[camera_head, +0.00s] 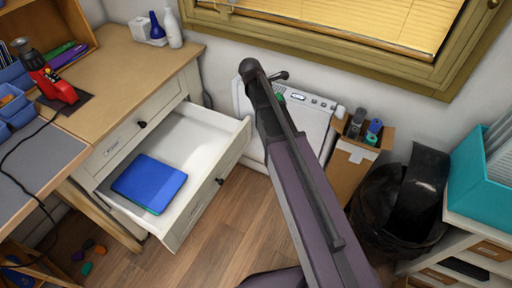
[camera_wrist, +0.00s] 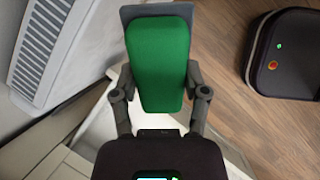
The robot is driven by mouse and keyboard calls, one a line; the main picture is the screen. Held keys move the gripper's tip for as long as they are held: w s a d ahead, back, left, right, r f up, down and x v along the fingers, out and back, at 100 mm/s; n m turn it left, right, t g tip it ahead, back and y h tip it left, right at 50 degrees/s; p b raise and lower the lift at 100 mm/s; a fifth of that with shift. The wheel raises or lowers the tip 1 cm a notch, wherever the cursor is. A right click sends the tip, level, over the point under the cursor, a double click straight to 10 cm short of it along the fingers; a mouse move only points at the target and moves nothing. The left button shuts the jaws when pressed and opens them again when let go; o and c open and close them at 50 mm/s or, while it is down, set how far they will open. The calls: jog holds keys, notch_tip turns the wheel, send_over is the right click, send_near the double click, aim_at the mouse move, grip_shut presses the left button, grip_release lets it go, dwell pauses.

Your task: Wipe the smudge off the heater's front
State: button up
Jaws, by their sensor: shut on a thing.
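The white heater (camera_head: 312,122) stands against the wall below the window, partly hidden behind my arm. Its slatted grille (camera_wrist: 42,45) shows at the upper left of the wrist view. My gripper (camera_wrist: 160,82) is shut on a green pad with a grey backing (camera_wrist: 162,60), one finger on each side. A small bit of green (camera_head: 280,98) shows beside my arm, in front of the heater. The pad appears apart from the grille in the wrist view. I cannot make out a smudge; much of the heater's front is hidden.
An open white drawer (camera_head: 222,128) with a blue folder (camera_head: 150,184) juts out left of the heater. A cardboard box (camera_head: 350,165) with bottles and a black bin (camera_head: 385,222) stand to the right. Some wooden floor (camera_head: 235,240) between is clear.

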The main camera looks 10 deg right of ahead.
jog(key=w+a+f+n+t+h+b, duration=0.1)
jog(key=f+t+b, duration=0.3)
jog(key=f+b, duration=0.5)
jog(key=w+a+f+n+t+h+b, duration=0.1)
jog(key=f+n+t+b, duration=0.3)
jog(key=f+b, duration=0.5)
jog(key=w+a+f+n+t+h+b, duration=0.2)
jog(key=f+t+b, duration=0.3)
jog(key=b, duration=1.9)
notch_tip(320, 180, down, 4)
jog(key=shift+a+r+n+h, duration=0.1)
jog(key=shift+a+n+h, duration=0.2)
jog(key=shift+a+h, duration=0.45)
jog(key=shift+w+d, duration=0.1)
jog(key=shift+w, duration=0.05)
jog(key=shift+x, duration=2.85)
jog(key=shift+x, duration=1.1)
jog(key=shift+s+d, duration=1.25)
jog(key=shift+d, duration=0.15)
jog(key=shift+d, duration=0.1)
